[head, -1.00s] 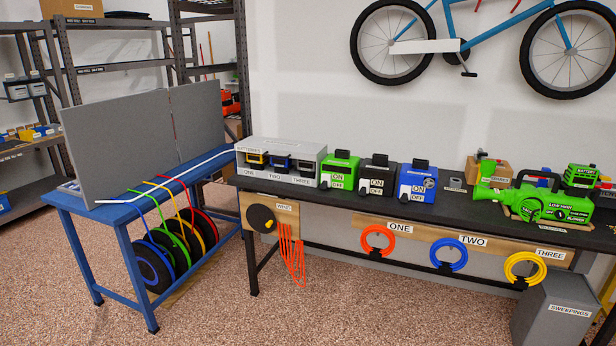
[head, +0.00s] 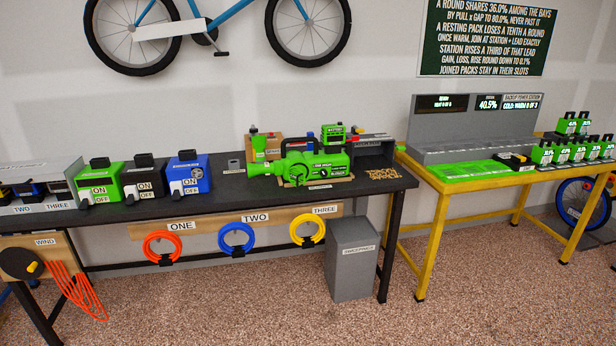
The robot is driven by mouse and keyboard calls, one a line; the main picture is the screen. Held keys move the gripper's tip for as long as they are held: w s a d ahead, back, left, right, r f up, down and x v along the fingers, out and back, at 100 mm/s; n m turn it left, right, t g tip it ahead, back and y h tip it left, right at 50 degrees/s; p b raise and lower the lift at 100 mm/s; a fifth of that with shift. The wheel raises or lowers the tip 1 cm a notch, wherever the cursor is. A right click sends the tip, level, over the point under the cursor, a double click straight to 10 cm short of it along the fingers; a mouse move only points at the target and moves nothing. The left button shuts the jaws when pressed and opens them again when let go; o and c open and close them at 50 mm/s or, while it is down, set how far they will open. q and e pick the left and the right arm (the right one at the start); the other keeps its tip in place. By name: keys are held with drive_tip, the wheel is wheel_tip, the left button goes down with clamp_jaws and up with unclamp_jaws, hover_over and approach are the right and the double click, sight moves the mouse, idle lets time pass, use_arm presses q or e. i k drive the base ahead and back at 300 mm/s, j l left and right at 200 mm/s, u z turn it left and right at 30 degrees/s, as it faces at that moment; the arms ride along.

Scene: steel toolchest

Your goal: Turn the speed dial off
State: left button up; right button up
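A green leaf-blower-like tool (head: 312,165) lies on the black workbench in the head view, its nozzle pointing left. Its side bears small labels and dark controls, too small to read clearly. I cannot tell for sure which control is the speed dial or how it is set. Neither of my grippers shows in the view.
The black workbench (head: 225,196) also holds green (head: 97,182), black (head: 146,177) and blue (head: 189,174) switch boxes. A grey sweepings bin (head: 351,262) stands below. A yellow table (head: 465,177) with green packs is at the right. The carpet in front is clear.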

sight(323, 173)
drive_tip(key=l+u, duration=0.15)
drive_tip(key=i+l+u, duration=0.35)
drive_tip(key=l, duration=0.25)
drive_tip(key=i+l+u, duration=0.15)
drive_tip(key=i+l, duration=0.2)
drive_tip(key=i+l+u, duration=0.15)
drive_tip(key=l, duration=0.25)
drive_tip(key=i+l+u, duration=0.2)
drive_tip(key=l, duration=0.2)
